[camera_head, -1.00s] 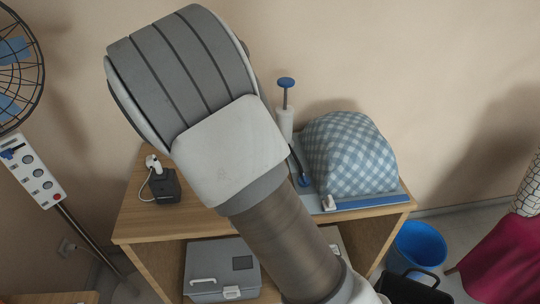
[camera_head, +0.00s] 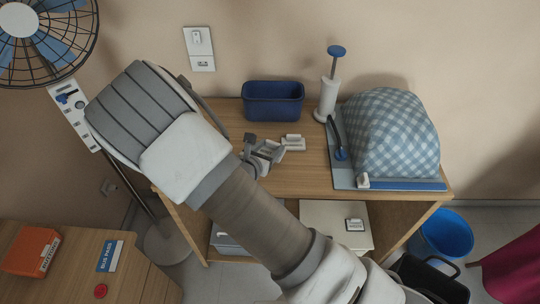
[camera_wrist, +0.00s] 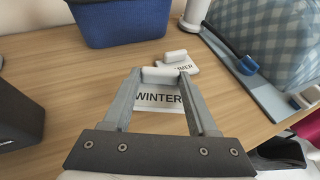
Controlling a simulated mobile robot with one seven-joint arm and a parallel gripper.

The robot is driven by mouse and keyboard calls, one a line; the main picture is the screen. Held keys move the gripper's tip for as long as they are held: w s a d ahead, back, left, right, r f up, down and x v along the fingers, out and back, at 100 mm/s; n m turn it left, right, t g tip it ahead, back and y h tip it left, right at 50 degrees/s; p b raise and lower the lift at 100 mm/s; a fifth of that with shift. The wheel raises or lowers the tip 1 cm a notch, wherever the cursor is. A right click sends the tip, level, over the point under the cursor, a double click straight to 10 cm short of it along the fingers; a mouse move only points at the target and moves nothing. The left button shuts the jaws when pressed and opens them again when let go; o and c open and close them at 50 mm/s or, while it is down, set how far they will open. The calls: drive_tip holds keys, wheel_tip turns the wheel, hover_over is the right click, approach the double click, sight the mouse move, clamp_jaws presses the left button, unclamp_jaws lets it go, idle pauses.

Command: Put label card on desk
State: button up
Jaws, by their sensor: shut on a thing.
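My gripper (camera_wrist: 163,76) is shut on the white grip block of a label card reading WINTER (camera_wrist: 158,99). The card hangs between my fingers, over or on the wooden desk (camera_wrist: 62,58); I cannot tell whether it touches. A second white label card (camera_wrist: 184,67), its text partly hidden, lies on the desk just beyond. In the head view my gripper (camera_head: 265,152) is low over the desk (camera_head: 310,175), left of that second card (camera_head: 293,143). My arm hides the desk's left part there.
A blue bin (camera_head: 273,104) stands at the back. A dark box (camera_wrist: 18,122) stands left in the wrist view. Bare desk lies between the cards and board.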

sight(270, 154)
drive_tip(key=shift+f, duration=2)
drive_tip(key=shift+f+b, duration=0.25)
drive_tip(key=shift+b, duration=0.2)
drive_tip(key=o, duration=1.3)
drive_tip(key=shift+r, duration=0.1)
